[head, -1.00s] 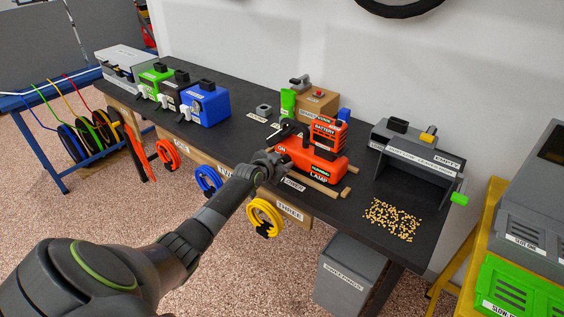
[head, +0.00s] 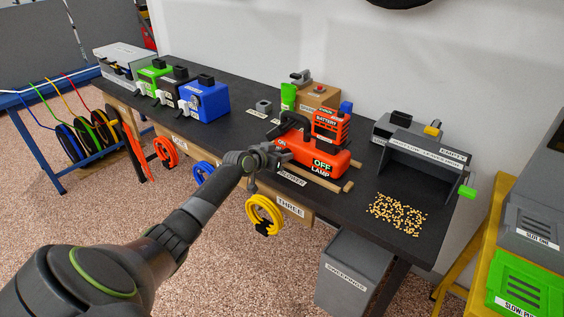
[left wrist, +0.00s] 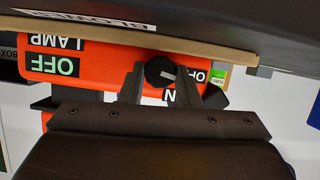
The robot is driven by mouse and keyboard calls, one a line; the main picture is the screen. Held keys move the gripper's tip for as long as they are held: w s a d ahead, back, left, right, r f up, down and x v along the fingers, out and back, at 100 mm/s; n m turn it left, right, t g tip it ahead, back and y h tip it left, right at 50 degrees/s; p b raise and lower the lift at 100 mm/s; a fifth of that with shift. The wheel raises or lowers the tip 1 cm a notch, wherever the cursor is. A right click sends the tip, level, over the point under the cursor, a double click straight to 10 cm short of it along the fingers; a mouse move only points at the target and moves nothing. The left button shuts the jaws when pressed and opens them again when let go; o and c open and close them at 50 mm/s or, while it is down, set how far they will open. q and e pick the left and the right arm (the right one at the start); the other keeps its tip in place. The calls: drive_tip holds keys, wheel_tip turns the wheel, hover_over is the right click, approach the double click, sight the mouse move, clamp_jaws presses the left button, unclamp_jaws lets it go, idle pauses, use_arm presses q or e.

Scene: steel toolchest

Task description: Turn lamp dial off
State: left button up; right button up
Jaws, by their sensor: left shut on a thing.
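The orange-red lamp (head: 336,165) stands near the front edge of the dark bench, with a black handle on top. Its front label reads OFF above LAMP, and the label also shows upside down in the left wrist view. A round black dial (left wrist: 159,71) with a white mark sits on the lamp's face, with small ON and OFF labels beside it. My left gripper (head: 272,156) reaches the lamp's left end. In the left wrist view its fingers (left wrist: 160,84) close on the dial from both sides. The dial is hidden behind the gripper in the head view.
Wooden strips (head: 314,178) lie just in front of the lamp. A brown box (head: 318,97) stands behind it. A grey machine (head: 425,155) and scattered pellets (head: 397,214) are to the right.

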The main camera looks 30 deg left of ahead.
use_arm(q)
drive_tip(key=shift+a+n+h+b, duration=0.1)
drive_tip(key=shift+n+h+b, duration=0.5)
drive_tip(key=shift+n+b, duration=0.35)
use_arm(e)
drive_tip(key=shift+f, duration=1.4)
use_arm(q)
drive_tip(key=o, duration=1)
drive_tip(key=p+v, duration=0.1)
drive_tip(key=v, duration=1.6)
drive_tip(key=shift+s+r, duration=0.15)
drive_tip(key=shift+r, duration=0.05)
use_arm(e)
drive_tip(key=shift+a+r, duration=0.1)
drive_tip(key=shift+r, duration=0.6)
use_arm(q)
drive_tip(key=shift+a+f, duration=0.1)
